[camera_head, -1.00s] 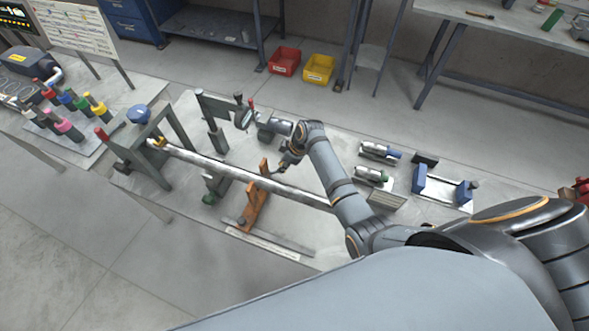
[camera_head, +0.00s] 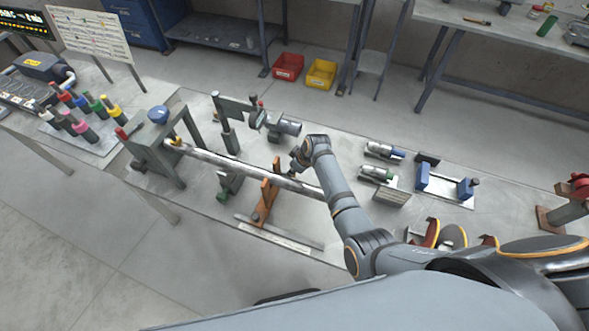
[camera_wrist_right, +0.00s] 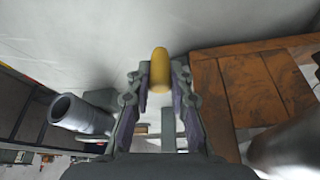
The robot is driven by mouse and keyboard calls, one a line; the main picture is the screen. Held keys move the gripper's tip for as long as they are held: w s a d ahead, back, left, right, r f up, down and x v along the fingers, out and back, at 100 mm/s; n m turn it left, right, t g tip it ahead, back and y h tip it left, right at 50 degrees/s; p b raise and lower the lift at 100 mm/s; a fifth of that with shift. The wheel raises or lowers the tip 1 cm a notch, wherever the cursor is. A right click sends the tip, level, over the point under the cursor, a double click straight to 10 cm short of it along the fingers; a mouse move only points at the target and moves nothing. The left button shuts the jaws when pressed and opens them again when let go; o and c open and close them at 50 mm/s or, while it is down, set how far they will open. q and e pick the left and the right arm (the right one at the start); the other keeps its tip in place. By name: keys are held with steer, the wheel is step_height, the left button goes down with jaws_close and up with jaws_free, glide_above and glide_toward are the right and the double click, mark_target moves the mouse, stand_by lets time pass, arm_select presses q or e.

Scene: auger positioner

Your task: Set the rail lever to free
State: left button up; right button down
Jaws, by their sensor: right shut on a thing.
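My right gripper (camera_wrist_right: 160,100) is shut on a yellow-tipped lever (camera_wrist_right: 159,68) in the right wrist view. The yellow end stands up between the two fingers; its lower part is hidden. In the head view my right gripper (camera_head: 296,166) is behind the long grey shaft, close to the orange stand (camera_head: 264,205). The lever cannot be made out there. The orange stand (camera_wrist_right: 232,90) also shows right of the fingers in the wrist view. I cannot read the lever's setting. My left gripper is not in view.
The long shaft (camera_head: 235,163) runs from a grey frame (camera_head: 158,165) across the orange stand, near my right arm. A grey post with an arm (camera_head: 230,115) stands behind it. Cylinders (camera_head: 378,173) and a blue-ended holder (camera_head: 445,188) lie to the right.

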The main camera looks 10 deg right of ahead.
steer(key=shift+w+a+r, duration=0.1)
steer(key=shift+a, duration=0.05)
steer(key=c, duration=1.2)
jaws_free()
steer(key=v, duration=1.2)
